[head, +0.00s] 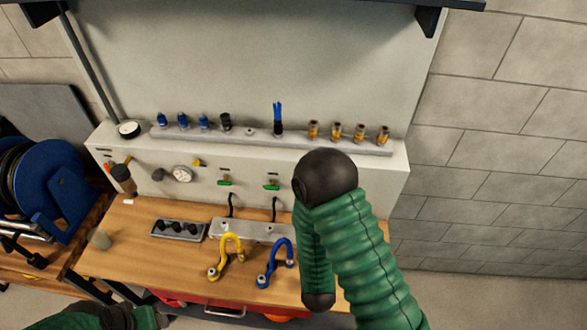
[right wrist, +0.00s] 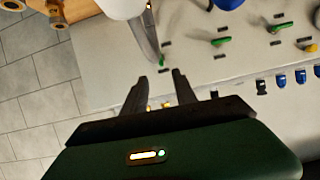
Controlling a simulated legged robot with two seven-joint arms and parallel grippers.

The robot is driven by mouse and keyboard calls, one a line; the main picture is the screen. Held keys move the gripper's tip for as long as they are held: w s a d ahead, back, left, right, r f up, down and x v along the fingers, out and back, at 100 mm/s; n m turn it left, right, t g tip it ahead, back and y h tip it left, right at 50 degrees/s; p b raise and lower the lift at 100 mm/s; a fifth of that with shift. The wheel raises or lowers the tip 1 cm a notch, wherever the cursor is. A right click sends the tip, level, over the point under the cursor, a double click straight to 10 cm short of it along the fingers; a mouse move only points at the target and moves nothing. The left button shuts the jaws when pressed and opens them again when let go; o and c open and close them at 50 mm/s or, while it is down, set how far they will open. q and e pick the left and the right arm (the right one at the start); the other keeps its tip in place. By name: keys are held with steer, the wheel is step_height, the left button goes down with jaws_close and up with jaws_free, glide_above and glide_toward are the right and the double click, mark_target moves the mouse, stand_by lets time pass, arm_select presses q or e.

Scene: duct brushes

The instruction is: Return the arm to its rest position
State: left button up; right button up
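My right arm (head: 362,245), in a green ribbed sleeve with a black joint, reaches in from the lower right of the head view and bends in front of the bench. Its gripper is hidden there. In the right wrist view my right gripper (right wrist: 160,74) has two dark fingers held apart, with nothing seen held between them. The panel lies beyond the fingers. Part of my left arm (head: 100,318) shows at the bottom left edge of the head view; its gripper cannot be seen.
A wooden bench (head: 130,255) carries a yellow hooked piece (head: 234,247), a blue one (head: 270,266) and a dark tray (head: 178,230). A grey shelf (head: 285,139) holds blue, black and brass fittings. A blue reel (head: 55,180) stands left. The floor at lower right is clear.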

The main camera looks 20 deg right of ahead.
steer(key=a+f+n+g+y+b, duration=0.2)
steer(key=a+f+g+y+b, duration=0.1)
steer(key=a+f+y+b, duration=0.4)
steer(key=s+a+n+g+b, duration=0.1)
steer(key=s+n+g+b, duration=0.3)
steer(key=s, duration=0.6)
steer(key=g+b, duration=0.1)
steer(key=b, duration=0.1)
steer(key=shift+s+n+g+b, duration=0.2)
steer(key=shift+n+g+b, duration=0.1)
steer(key=shift+g+b, duration=0.1)
steer(key=shift+a, duration=0.1)
steer(key=shift+r, duration=0.1)
stand_by(1.7)
